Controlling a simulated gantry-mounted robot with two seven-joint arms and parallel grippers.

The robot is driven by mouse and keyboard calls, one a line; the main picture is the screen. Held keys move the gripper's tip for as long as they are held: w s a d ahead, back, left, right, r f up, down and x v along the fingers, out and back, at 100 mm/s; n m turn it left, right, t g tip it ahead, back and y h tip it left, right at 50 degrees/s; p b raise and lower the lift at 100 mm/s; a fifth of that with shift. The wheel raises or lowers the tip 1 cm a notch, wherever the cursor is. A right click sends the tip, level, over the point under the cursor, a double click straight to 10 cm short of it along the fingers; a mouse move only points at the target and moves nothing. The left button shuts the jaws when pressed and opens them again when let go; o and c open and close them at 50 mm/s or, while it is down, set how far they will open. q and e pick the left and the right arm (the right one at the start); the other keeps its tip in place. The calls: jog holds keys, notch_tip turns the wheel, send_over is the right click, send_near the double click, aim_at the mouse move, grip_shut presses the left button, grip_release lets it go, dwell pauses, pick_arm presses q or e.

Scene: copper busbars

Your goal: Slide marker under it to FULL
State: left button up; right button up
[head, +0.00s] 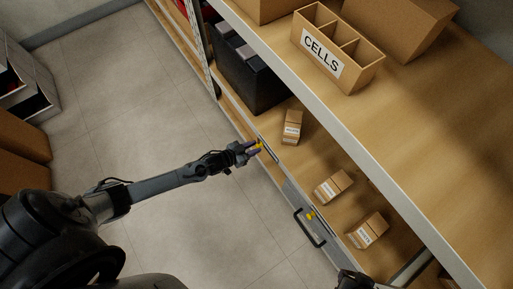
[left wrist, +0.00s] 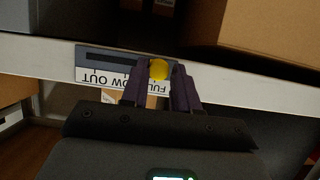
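The yellow round marker (left wrist: 158,69) sits at the right part of a grey slotted strip (left wrist: 92,66) on the shelf edge in the left wrist view. Upside-down lettering below the slot reads OUT at left, then LOW and FULL towards the right, partly hidden by my fingers. My left gripper (left wrist: 160,82) has one finger on each side of the marker; whether they press on it is unclear. In the head view the marker (head: 259,144) shows at the tips of my left gripper (head: 251,149). A dark part at the bottom edge may be my right gripper (head: 355,281).
Small cartons (head: 292,127), (head: 333,187) and (head: 367,230) lie on the lower shelf behind the edge. A CELLS box (head: 337,47) stands on the upper shelf. Open floor lies left.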

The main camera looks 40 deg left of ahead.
pick_arm(q)
jog(key=o, duration=0.4)
jog(key=shift+a, duration=0.3)
jog(key=shift+s+d, duration=0.15)
jog(key=shift+d, duration=0.1)
jog(key=shift+p+v, duration=3.15)
jog(key=shift+v, duration=2.3)
